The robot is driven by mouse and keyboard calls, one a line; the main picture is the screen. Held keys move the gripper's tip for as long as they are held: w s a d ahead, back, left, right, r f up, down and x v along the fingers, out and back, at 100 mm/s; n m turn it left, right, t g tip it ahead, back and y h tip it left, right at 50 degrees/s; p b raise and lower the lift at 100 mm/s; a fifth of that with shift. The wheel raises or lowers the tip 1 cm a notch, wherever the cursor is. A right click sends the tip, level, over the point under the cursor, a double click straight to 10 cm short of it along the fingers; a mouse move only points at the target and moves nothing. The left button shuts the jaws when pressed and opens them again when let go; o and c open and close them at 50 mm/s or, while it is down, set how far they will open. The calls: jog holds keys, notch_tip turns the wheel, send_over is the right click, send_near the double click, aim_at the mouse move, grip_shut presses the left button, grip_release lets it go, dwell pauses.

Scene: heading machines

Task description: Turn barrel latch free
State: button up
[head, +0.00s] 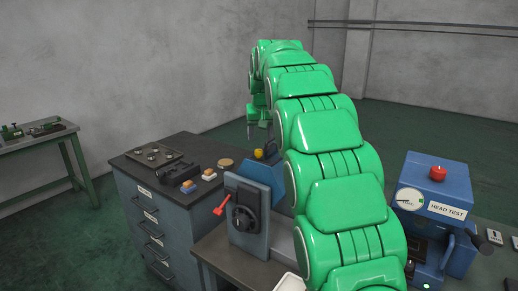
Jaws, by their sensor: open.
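My green arm reaches up and away from the front, and its far end bends down behind the bench. My gripper (258,124) hangs there, small and partly hidden by my arm, with its jaws open. I see nothing held in it. I cannot pick out a barrel latch for certain. A grey-blue upright unit (249,207) carries a black round knob (243,218) and a red lever (222,204) at its left side.
A dark cabinet (150,222) with drawers holds a tray (153,155) and small parts on top. A side table (38,144) is far left. Open floor lies behind.

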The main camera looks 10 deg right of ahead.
aim_at(259, 151)
jog(key=x, duration=0.7)
jog(key=shift+f, duration=0.1)
grip_shut()
